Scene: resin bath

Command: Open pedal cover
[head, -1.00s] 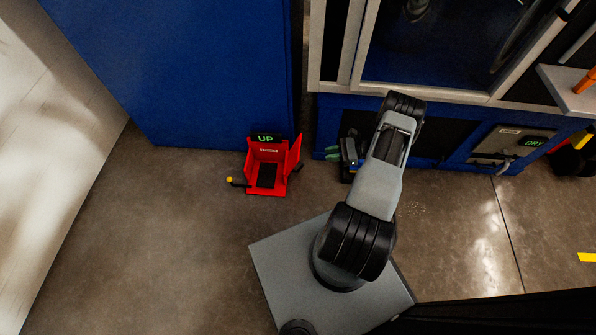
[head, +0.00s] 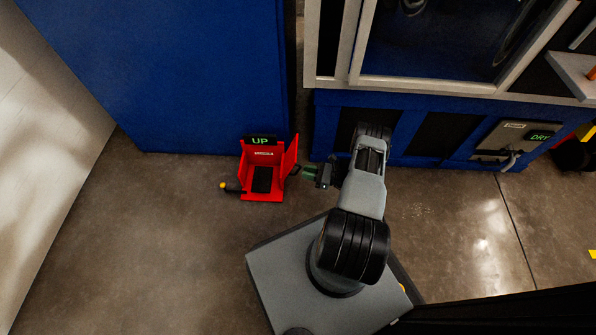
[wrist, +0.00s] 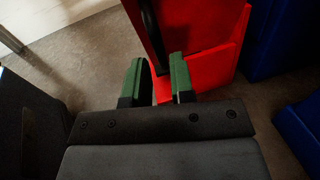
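The red pedal box (head: 262,152) stands on the floor against the blue cabinet, and its display reads "UP". Its red cover (head: 290,157) stands swung out at the right side, and the black pedal (head: 262,180) inside is exposed. A black handle (head: 296,170) is on the cover's right face. My gripper (head: 308,171) is just right of that handle, pointing left. In the wrist view its green fingers (wrist: 157,80) are apart. The handle (wrist: 151,35) runs down toward the gap between them. I cannot tell whether the fingers touch it.
A black lever with a yellow tip (head: 228,187) sticks out left of the box. The blue cabinet (head: 180,80) is behind it, and a blue-framed machine (head: 400,100) stands at the right with a "DRY" display (head: 540,137). The floor left and in front is clear.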

